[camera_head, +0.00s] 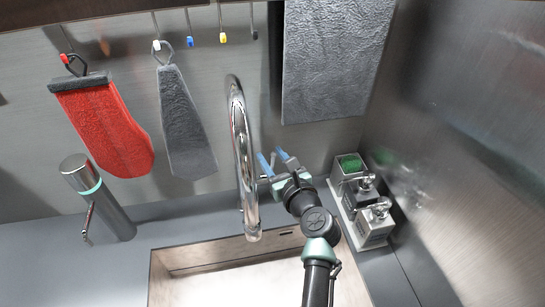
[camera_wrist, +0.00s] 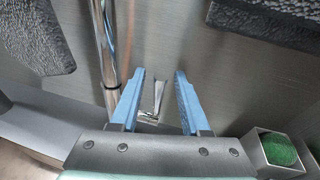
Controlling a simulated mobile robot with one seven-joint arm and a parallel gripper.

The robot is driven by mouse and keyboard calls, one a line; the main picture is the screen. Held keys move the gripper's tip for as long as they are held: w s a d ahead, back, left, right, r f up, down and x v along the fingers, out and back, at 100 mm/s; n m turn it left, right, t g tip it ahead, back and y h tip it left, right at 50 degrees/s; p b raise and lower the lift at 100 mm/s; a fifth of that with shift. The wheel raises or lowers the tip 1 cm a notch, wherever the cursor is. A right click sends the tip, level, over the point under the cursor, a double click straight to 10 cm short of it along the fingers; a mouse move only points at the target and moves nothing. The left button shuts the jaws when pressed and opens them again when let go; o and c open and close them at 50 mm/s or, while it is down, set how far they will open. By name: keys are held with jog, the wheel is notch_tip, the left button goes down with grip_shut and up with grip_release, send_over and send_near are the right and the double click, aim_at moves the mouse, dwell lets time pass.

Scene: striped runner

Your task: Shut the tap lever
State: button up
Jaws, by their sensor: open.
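The chrome tap (camera_head: 241,140) rises in a tall arc over the sink in the head view; its upright pipe (camera_wrist: 107,40) shows left of my gripper in the wrist view. The tap lever (camera_wrist: 158,97) is a slim chrome handle on a short base, seen between the two blue fingers in the wrist view. My gripper (camera_head: 273,160) is open just right of the tap. Its fingers (camera_wrist: 160,73) stand on either side of the lever with a gap showing on each side. In the head view the lever is mostly hidden by the tap and my gripper.
The sink (camera_head: 215,257) lies below. A caddy (camera_head: 348,214) with two dispensers and a green sponge (camera_head: 350,164) stands right of my arm. A red mitt (camera_head: 105,125), grey cloths (camera_head: 183,125) and hooks hang on the back wall. A steel dispenser (camera_head: 98,197) stands far left.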

jog(key=v, duration=1.3)
